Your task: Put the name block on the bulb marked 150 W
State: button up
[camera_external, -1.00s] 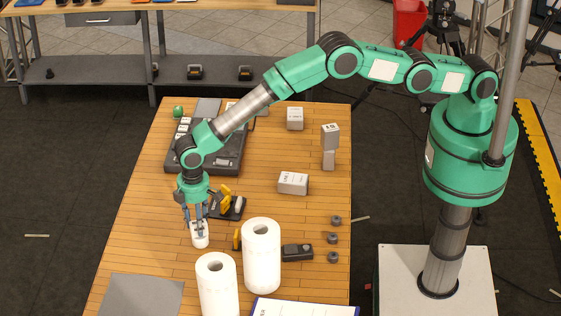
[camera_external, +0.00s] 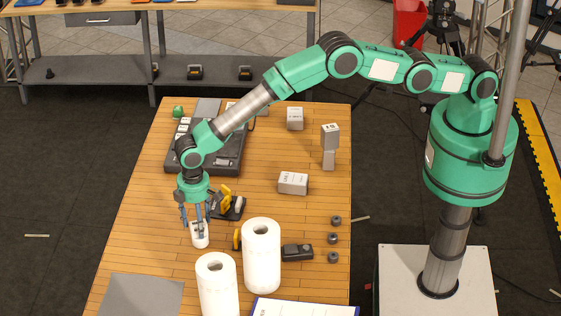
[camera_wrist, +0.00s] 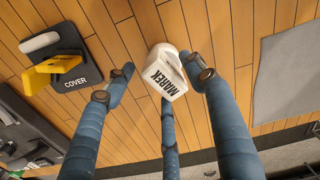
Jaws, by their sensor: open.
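A white name block (camera_wrist: 165,72) printed MAREK sits on the wooden table. It also shows at the table's left side in the external view (camera_external: 199,236). My three-fingered gripper (camera_wrist: 160,80) is open around the block, with fingertips on several sides of it. Whether any finger touches it I cannot tell. No 150 W marking can be read. Grey-white boxes with small print stand on the table: one at the back (camera_external: 295,119), one in the middle (camera_external: 292,183), and one stacked on another (camera_external: 330,138) at the right.
A black COVER base (camera_wrist: 72,75) with yellow and white parts lies beside the block. Two white rolls (camera_external: 261,258) stand close in front and right. A grey mat (camera_external: 140,296) lies at front left, a dark tray (camera_external: 225,160) at the back. Small dark pieces (camera_external: 333,238) line the right edge.

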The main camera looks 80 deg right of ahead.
notch_tip(320, 180, up, 12)
jog(key=b, duration=0.2)
dwell(0.4)
dwell(0.6)
jog(key=shift+r, duration=0.1)
